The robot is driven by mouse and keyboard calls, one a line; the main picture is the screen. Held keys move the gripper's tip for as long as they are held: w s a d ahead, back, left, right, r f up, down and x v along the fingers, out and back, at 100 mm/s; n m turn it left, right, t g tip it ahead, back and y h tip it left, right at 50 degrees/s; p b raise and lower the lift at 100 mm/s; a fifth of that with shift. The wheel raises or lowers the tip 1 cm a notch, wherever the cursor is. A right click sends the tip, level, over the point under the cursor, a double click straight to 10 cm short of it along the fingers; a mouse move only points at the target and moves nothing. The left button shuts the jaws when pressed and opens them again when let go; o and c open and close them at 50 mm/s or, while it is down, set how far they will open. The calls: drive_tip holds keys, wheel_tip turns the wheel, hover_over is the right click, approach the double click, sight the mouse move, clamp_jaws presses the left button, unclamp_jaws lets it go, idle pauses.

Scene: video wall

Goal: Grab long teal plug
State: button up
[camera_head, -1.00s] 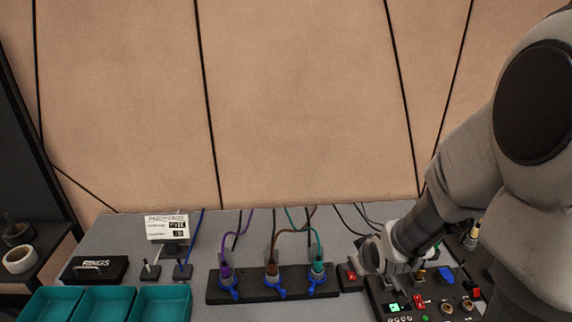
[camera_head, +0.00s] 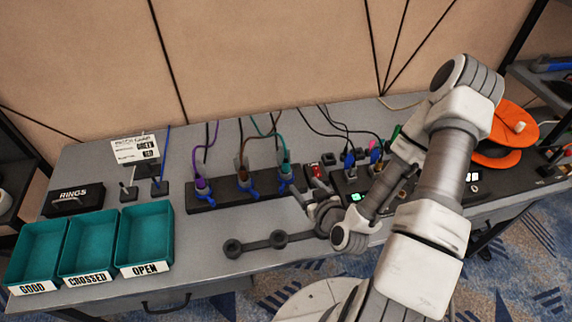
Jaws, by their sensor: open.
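The teal plug (camera_head: 285,171) stands upright at the right end of the black socket strip (camera_head: 215,201), with a teal cable rising from its top and a blue clip at its base. A purple plug (camera_head: 201,184) and a brown plug (camera_head: 243,177) stand in the same strip to its left. My gripper (camera_head: 307,188) is open, just right of and in front of the teal plug, with its fingers towards the back of the table. It looks apart from the plug and empty. My arm hides part of the control panel.
Teal trays marked GOOD (camera_head: 37,250), CROSSED (camera_head: 88,245) and OPEN (camera_head: 145,236) stand at the left. A black RINGS box (camera_head: 72,201) is behind them. A dark bar with round ends (camera_head: 256,243) shows at the front. A control panel (camera_head: 352,186) is right of the strip.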

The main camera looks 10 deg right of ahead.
drive_tip(key=shift+s, duration=0.1)
drive_tip(key=b, duration=1.1)
approach(287, 163)
drive_tip(key=shift+d+f, duration=0.15)
drive_tip(key=shift+f, duration=0.15)
drive_tip(key=w+b, duration=0.1)
drive_tip(key=b, duration=0.4)
drive_tip(key=shift+f, duration=0.35)
drive_tip(key=b+x, duration=0.1)
drive_tip(key=b, duration=0.1)
drive_tip(key=b+x, duration=0.3)
drive_tip(key=shift+w+a+r+b, duration=0.2)
drive_tip(key=shift+w+b, duration=0.1)
drive_tip(key=shift+b, duration=0.1)
drive_tip(key=shift+b+x, duration=0.6)
drive_tip(key=shift+x, duration=2.05)
drive_tip(key=shift+a, duration=0.1)
